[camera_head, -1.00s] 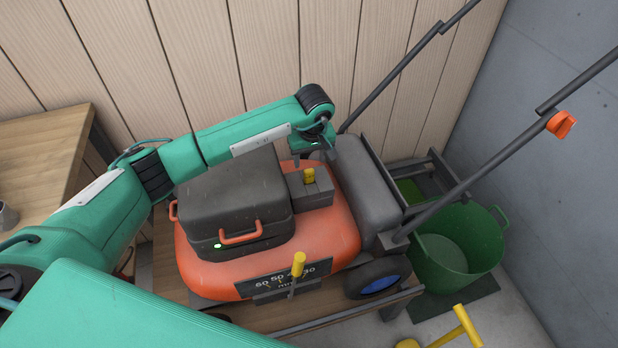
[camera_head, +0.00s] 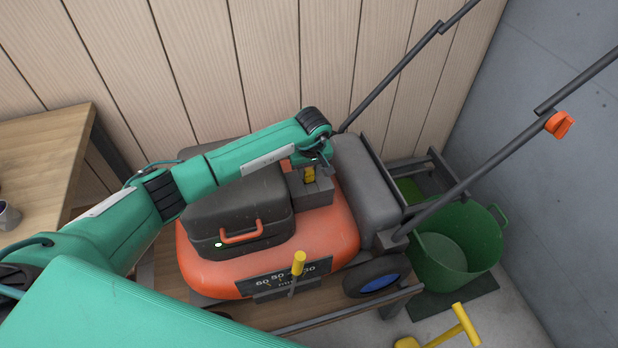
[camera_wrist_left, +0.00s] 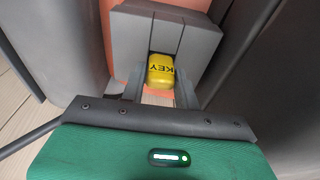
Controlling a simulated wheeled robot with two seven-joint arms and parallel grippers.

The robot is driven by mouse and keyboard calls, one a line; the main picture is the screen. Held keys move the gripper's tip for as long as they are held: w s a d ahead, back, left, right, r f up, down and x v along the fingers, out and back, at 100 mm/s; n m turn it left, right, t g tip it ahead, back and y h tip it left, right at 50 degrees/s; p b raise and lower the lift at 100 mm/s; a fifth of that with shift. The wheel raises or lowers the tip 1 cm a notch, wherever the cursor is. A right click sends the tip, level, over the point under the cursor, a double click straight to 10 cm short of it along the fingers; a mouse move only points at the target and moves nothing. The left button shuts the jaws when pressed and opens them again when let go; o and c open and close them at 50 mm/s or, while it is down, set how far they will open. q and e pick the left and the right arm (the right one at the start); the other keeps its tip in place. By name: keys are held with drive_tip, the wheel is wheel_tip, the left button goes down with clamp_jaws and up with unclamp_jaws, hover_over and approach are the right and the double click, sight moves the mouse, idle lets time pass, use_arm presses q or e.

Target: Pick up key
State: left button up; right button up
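The yellow key (camera_head: 309,174), marked KEY, sits in a grey slotted block (camera_head: 317,192) on top of the orange lawn mower (camera_head: 325,235). The left wrist view shows the key (camera_wrist_left: 160,72) upright in the block's slot. My left gripper (camera_head: 312,164) is right at the key from above and behind. In the left wrist view its two fingers (camera_wrist_left: 160,92) are apart, one on each side of the key, and it looks open. I cannot tell whether either finger touches the key. My right gripper is out of view.
A dark grey engine cover (camera_head: 235,205) with an orange handle stands left of the block, and a grey hump (camera_head: 366,178) stands right. A yellow-topped lever (camera_head: 299,264) rises in front. A green tub (camera_head: 455,255) and the mower's handlebars (camera_head: 480,175) are to the right.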

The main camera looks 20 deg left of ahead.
use_arm(q)
drive_tip(key=c, duration=0.4)
drive_tip(key=shift+c, duration=0.2)
drive_tip(key=shift+r, duration=0.1)
